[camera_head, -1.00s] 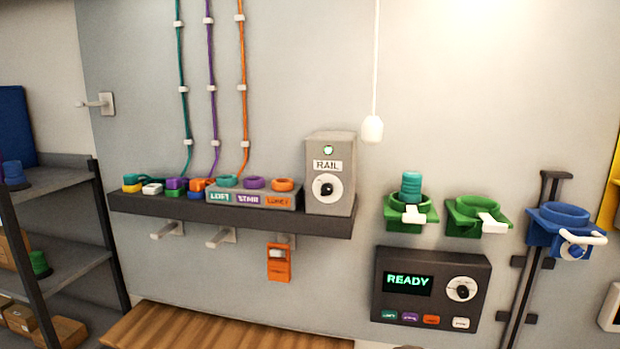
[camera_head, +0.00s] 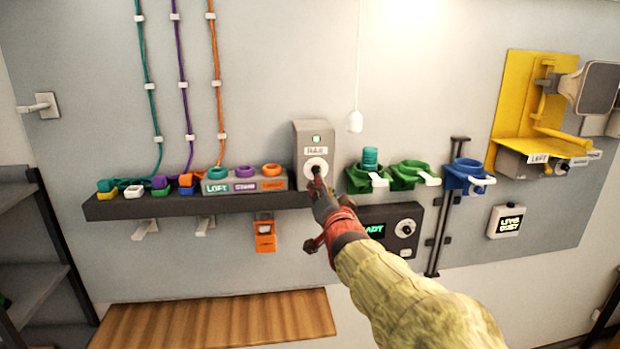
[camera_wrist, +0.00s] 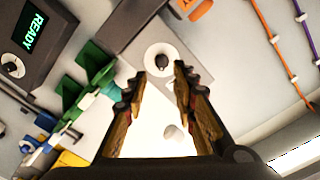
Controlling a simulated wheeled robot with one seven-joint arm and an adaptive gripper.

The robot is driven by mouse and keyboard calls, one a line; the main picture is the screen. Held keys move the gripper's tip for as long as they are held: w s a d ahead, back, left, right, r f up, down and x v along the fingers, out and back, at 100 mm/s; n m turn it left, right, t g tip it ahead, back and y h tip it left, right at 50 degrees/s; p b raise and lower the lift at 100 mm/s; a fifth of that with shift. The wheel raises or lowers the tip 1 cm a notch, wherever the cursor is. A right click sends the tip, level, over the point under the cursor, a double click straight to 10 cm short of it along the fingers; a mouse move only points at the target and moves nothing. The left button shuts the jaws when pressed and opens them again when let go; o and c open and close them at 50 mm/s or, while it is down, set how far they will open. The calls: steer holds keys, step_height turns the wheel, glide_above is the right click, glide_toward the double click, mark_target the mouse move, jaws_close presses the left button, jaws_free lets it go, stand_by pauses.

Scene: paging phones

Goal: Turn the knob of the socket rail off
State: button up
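My gripper (camera_head: 318,183) is in front of the dial in the head view and partly covers the knob. In the wrist view my gripper (camera_wrist: 158,82) is open, its two fingers apart, with the knob ahead between the fingertips. I see no contact with the knob. The knob's exact angle is hard to read.
The dark shelf (camera_head: 140,207) carries coloured plugs and a socket block (camera_head: 215,187) left of the box. Green cup holders (camera_head: 408,176), a blue one (camera_head: 462,176) and a dark READY panel (camera_head: 408,214) are to the right. A white pull cord (camera_head: 354,121) hangs above.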

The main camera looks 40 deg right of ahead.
mark_target(317, 172)
steer(key=shift+m, duration=0.3)
steer(key=x, duration=0.2)
steer(key=p+x, duration=0.1)
steer(key=x, duration=0.5)
steer(key=shift+d+r+p, duration=0.1)
steer(key=shift+r+p, duration=0.25)
steer(key=shift+p, duration=0.05)
steer(key=shift+c, duration=0.4)
jaws_close()
